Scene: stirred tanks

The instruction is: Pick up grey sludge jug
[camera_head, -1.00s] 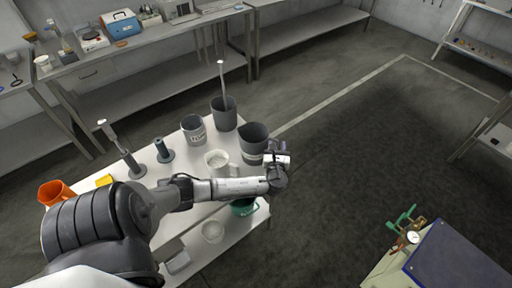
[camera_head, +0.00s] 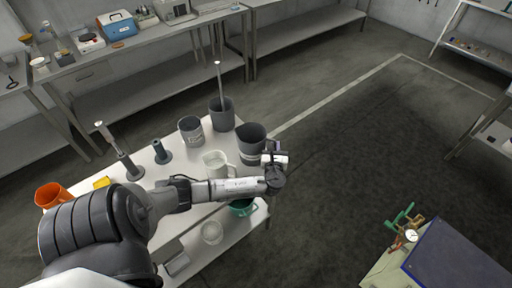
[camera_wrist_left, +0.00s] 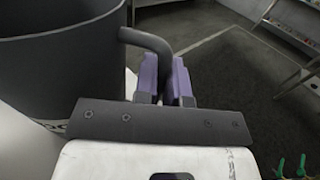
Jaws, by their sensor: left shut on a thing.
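The grey sludge jug (camera_head: 251,138) is a dark grey, open-topped vessel at the right end of the white table. In the left wrist view the jug (camera_wrist_left: 60,70) fills the left side, with its curved handle (camera_wrist_left: 150,42) reaching to the right. My left gripper (camera_head: 272,148) is at the jug's right side. Its purple fingers (camera_wrist_left: 166,78) are shut on the handle. The jug looks upright. I cannot tell whether its base touches the table. My right gripper is not in view.
A white jug (camera_head: 214,163), a grey labelled jug (camera_head: 190,130) and a dark pot (camera_head: 222,115) with a rod stand close by on the table (camera_head: 172,186). A green container (camera_head: 242,208) is below my arm. Open floor lies to the right.

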